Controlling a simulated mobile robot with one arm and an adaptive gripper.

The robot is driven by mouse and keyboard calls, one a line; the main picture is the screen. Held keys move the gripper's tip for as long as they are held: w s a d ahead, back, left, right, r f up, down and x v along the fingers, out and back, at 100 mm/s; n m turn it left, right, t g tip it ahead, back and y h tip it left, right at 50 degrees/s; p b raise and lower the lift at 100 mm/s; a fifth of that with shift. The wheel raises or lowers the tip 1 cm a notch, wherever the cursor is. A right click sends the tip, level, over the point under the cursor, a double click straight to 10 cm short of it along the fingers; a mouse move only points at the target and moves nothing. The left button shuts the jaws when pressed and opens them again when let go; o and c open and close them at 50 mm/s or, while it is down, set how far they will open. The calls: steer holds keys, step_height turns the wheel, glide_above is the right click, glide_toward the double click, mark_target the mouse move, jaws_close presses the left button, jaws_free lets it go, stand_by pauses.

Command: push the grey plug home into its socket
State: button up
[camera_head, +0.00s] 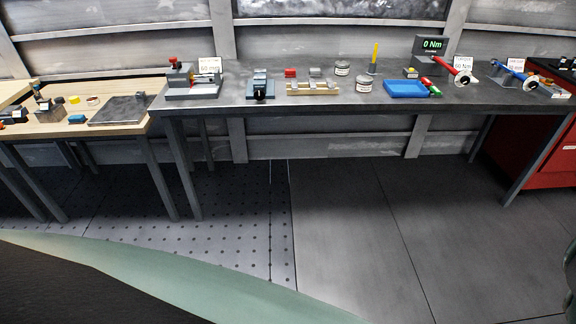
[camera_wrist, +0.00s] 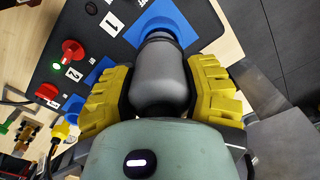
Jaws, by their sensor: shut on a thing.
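In the wrist view my gripper (camera_wrist: 163,80), with yellow fingers, is shut on the grey plug (camera_wrist: 160,88), one finger on each side of its body. The plug's narrower far end lies at a blue socket (camera_wrist: 178,17) on a dark panel, close to a label 1. The plug hides much of the socket, so I cannot tell how deep its end sits. In the head view I cannot make out my gripper, the plug or the socket.
The dark panel (camera_wrist: 97,42) also carries a red knob (camera_wrist: 73,51), a label 2, a green light and other blue parts. It lies on a wooden surface. The head view shows a long grey bench (camera_head: 340,98) with tools and a blue tray (camera_head: 404,89). The floor before it is clear.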

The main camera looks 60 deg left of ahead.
steer(key=shift+f+b, duration=1.15)
steer(key=shift+f, duration=0.5)
steer(key=o, duration=1.3)
steer(key=shift+o, duration=0.2)
steer(key=shift+r, duration=0.15)
steer(key=shift+w+a+r, duration=0.1)
steer(key=shift+r, duration=3.6)
